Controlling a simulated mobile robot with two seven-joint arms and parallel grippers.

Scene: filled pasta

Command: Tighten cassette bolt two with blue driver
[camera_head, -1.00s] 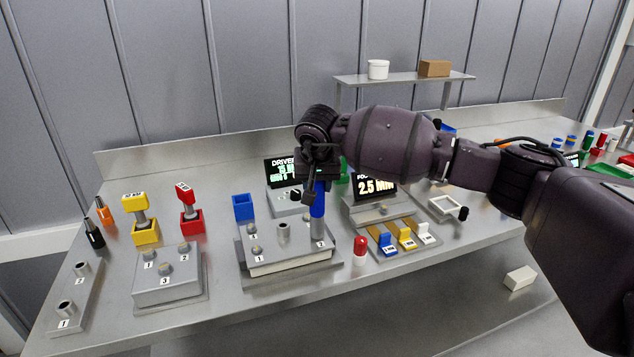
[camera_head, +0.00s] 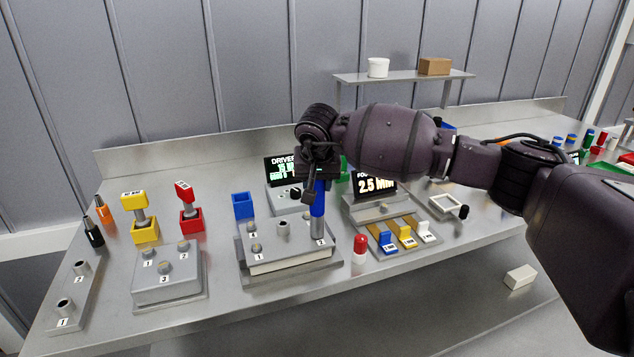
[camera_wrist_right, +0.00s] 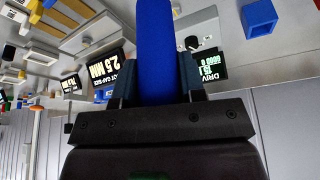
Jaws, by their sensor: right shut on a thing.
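The blue driver (camera_head: 318,198) stands upright over the right end of the grey cassette (camera_head: 290,264). Its metal lower part (camera_head: 317,228) meets the cassette top beside a small number label (camera_head: 320,242) that is hard to read; the bolt under it is hidden. My right gripper (camera_head: 316,178) is shut on the blue handle from above. In the right wrist view the handle (camera_wrist_right: 155,40) sits between the two fingers. Other bolts (camera_head: 256,248) show at the cassette's left end, by labels 1 and 4. My left gripper is not in view.
A driver display (camera_head: 282,171) and a "2.5 MM" display (camera_head: 375,184) stand behind. A blue holder (camera_head: 243,206) is left of them. A grey block with bolts (camera_head: 168,285) is left.

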